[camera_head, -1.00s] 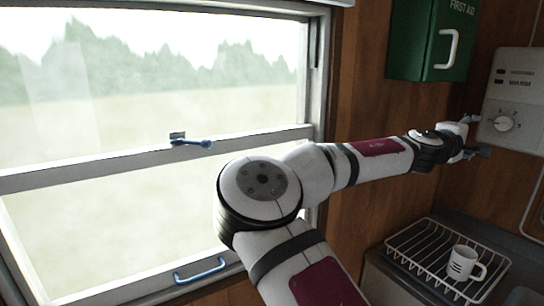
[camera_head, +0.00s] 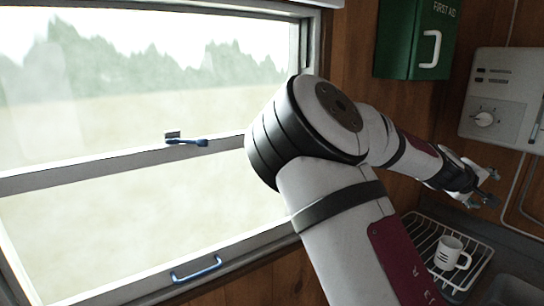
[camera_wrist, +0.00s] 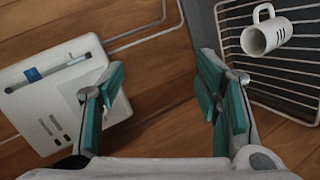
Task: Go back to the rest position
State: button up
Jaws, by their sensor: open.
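My gripper (camera_head: 486,188) is open and empty. In the head view it is at the right, below the wall heater box and above the dish rack. In the wrist view its two teal-padded fingers (camera_wrist: 165,97) stand wide apart with only wood wall between them. My arm bends from the bottom middle up to a high elbow and then down to the right.
The white control box (camera_head: 507,98) hangs on the wall, with the green first aid box (camera_head: 416,40) to its left. A white mug (camera_head: 453,254) stands in the wire rack (camera_head: 487,262). The window (camera_head: 120,160) with blue handles fills the left.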

jog(key=s+a+f+m+g+y, duration=0.1)
jog(key=s+a+f+m+y, duration=0.3)
jog(key=s+a+f+y, duration=0.6)
jog(key=s+a+r+n+t+y, duration=0.1)
jog(key=s+a+r, duration=0.5)
jog(key=a, duration=0.6)
jog(key=s+a+r+n+y, duration=0.1)
jog(key=s+a+r+n, duration=0.1)
jog(key=s+a+r, duration=0.4)
jog(key=s+a, duration=0.5)
jog(key=a, duration=0.2)
jog(key=shift+s+a+r+t+y, duration=0.15)
jog(key=shift+s+a+t+y, duration=0.15)
jog(key=shift+t, duration=0.1)
